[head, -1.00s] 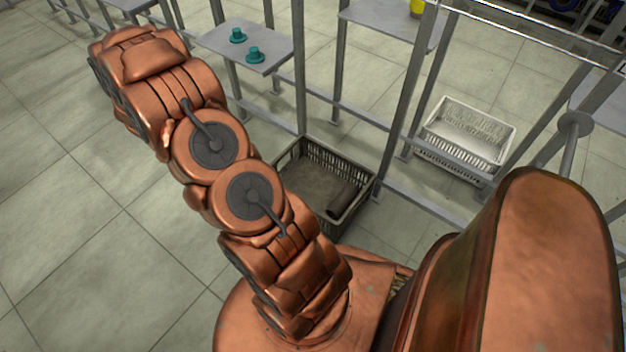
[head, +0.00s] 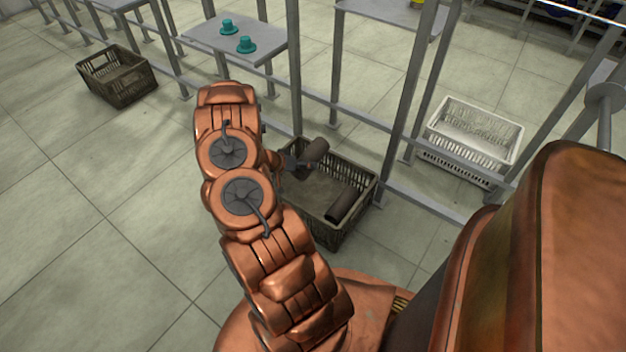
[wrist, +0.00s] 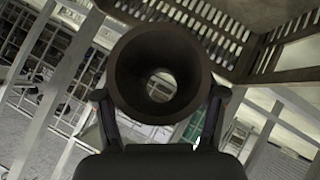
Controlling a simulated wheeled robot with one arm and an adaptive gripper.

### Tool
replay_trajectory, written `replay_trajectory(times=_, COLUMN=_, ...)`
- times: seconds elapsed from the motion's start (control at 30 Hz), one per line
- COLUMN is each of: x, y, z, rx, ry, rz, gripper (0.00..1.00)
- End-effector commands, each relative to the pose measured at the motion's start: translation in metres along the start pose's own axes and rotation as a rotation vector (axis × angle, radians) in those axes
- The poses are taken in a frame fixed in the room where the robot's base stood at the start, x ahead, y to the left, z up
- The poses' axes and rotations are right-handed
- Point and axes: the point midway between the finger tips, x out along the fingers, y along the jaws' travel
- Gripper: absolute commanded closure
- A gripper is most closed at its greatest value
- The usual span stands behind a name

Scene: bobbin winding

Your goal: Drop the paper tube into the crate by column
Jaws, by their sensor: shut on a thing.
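My gripper (head: 292,163) is shut on a dark brown paper tube (head: 314,150), above the back left part of a dark slatted crate (head: 358,178). In the wrist view the tube (wrist: 127,72) is seen end-on, its hollow bore open, with a finger of my gripper (wrist: 160,112) on each side. A second dark tube (head: 342,203) lies inside the crate, against its right side. The crate stands on the floor beside an upright grey post (head: 398,125). My arm hides its left part.
A white crate (head: 508,153) stands at right beyond the post. Another dark crate (head: 125,88) stands on the floor at far left. Two teal pieces (head: 246,45) sit on a grey shelf (head: 205,42). Open tiled floor lies at left.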

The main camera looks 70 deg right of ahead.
Motion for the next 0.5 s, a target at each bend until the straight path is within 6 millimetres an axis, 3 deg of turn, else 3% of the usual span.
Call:
replay_trajectory(times=0.03, x=0.014, y=0.004, z=0.01, rx=0.017, ry=-0.015, rz=0.019, gripper=0.66)
replay_trajectory(times=0.13, x=0.026, y=0.012, z=0.019, rx=0.042, ry=-0.035, rz=0.043, gripper=0.66)
replay_trajectory(times=0.5, x=0.041, y=0.011, z=0.032, rx=0.057, ry=-0.046, rz=0.057, gripper=0.66)
